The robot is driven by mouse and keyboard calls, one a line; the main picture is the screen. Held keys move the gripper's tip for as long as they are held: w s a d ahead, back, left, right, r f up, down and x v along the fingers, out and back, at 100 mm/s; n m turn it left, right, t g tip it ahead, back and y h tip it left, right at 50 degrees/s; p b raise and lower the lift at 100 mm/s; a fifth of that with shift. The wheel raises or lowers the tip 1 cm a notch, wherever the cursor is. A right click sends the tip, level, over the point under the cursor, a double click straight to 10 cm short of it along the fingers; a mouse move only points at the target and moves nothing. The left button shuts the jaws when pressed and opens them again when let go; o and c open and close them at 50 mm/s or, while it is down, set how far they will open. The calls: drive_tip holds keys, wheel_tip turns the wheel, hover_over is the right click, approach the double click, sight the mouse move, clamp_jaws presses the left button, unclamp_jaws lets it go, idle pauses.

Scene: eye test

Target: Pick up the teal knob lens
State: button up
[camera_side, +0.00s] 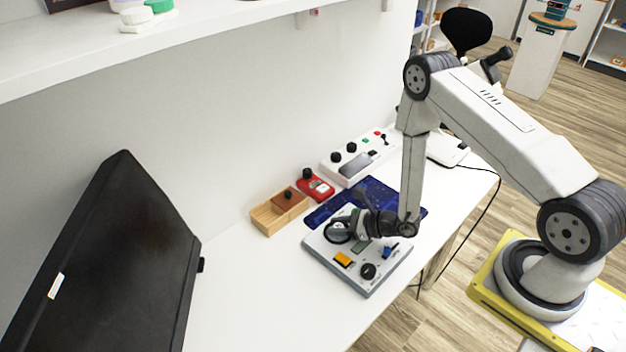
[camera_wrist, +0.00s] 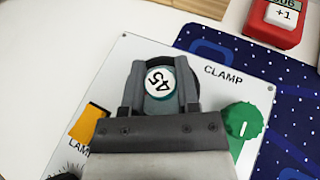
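The teal knob lens (camera_wrist: 159,82) is in the wrist view, between the two fingers of my gripper (camera_wrist: 160,90). It has a round white cap marked 45 with a teal rim, and a dark round disc shows behind it. The fingers lie against both sides of the knob, with no clear gap. In the side view my gripper (camera_side: 350,229) is low over the far left part of the grey panel, at the dark-rimmed round lens (camera_side: 332,239). I cannot tell whether the lens touches the panel. My fingers hide part of it.
The grey panel (camera_side: 368,289) carries an orange switch (camera_side: 344,259), a black knob (camera_side: 368,271) and a green knob (camera_wrist: 243,120). A starry blue mat (camera_side: 318,217), wooden box (camera_side: 266,223), red device (camera_side: 317,188) and white control box (camera_side: 334,170) stand behind.

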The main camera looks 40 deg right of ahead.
sight(338, 226)
clamp_jaws()
drive_tip(key=shift+r, duration=0.2)
drive_tip(key=shift+r, duration=4.85)
